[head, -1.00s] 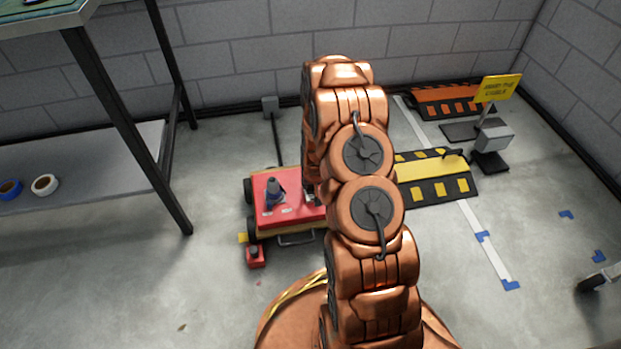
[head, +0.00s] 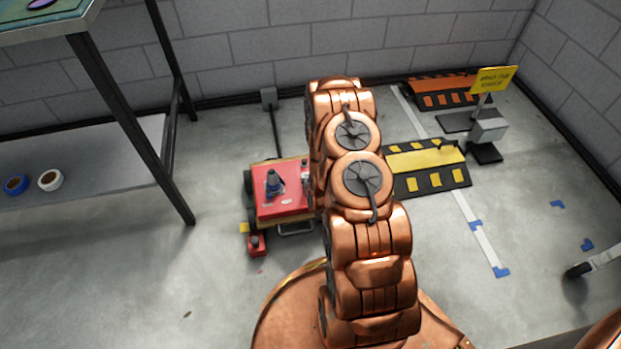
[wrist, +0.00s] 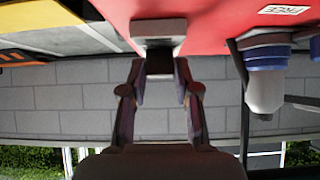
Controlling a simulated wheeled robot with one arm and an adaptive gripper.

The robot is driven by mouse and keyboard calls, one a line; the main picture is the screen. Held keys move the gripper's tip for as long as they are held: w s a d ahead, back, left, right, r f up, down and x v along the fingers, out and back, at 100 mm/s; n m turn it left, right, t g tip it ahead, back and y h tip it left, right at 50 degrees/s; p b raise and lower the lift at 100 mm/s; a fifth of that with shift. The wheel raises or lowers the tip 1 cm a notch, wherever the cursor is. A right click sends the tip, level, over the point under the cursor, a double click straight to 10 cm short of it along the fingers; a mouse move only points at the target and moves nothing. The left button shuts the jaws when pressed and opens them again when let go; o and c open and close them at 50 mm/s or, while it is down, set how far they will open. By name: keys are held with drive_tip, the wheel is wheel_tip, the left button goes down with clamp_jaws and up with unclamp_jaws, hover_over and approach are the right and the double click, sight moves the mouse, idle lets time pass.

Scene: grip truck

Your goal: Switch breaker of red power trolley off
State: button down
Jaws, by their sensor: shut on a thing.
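The red power trolley (head: 288,209) stands on the floor left of my arm in the head view, its right side partly hidden by the arm. In the wrist view its red top (wrist: 225,25) fills the upper part, seen upside down. The breaker (wrist: 158,27) is a grey block on that red surface with a dark lever (wrist: 160,62). My gripper (wrist: 160,80) has its fingers on either side of the lever and is shut on it. The lever's exact setting is hard to tell. My gripper is hidden behind my arm in the head view.
A blue-and-grey plug (head: 273,183) stands on the trolley, close beside the gripper in the wrist view (wrist: 265,85), near a "FREE" label (wrist: 283,10). A dark handle (head: 276,130) rises behind. A yellow-black ramp (head: 428,170) lies right; a workbench leg (head: 135,140) stands left.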

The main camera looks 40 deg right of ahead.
drive_tip(key=shift+s+a+f+t, duration=0.15)
drive_tip(key=shift+s+f+t, duration=0.1)
drive_tip(key=shift+t, duration=0.25)
idle(0.4)
drive_tip(key=c, duration=0.8)
unclamp_jaws()
drive_tip(key=shift+p, duration=0.3)
drive_tip(key=shift+c, duration=0.2)
drive_tip(key=shift+w+r, duration=0.1)
drive_tip(key=shift+w+d+r+g+b, duration=0.25)
drive_tip(key=shift+w+g+b, duration=0.1)
drive_tip(key=shift+g+b, duration=0.4)
drive_tip(key=shift+w+d+r+g+y+b, duration=0.15)
drive_tip(key=shift+w+g+y+b, duration=0.2)
drive_tip(key=shift+g+b, duration=0.35)
drive_tip(key=shift+w+d+r+g+y+b, duration=0.1)
drive_tip(key=shift+w+g+y+b, duration=0.25)
drive_tip(key=shift+g, duration=0.5)
drive_tip(key=shift+w+g+b, duration=0.1)
drive_tip(key=shift+g+b, duration=0.3)
drive_tip(key=shift+w+d+g+y+b, duration=0.25)
drive_tip(key=shift+w+g+y+b, duration=0.2)
drive_tip(key=shift+g+y+b, duration=0.45)
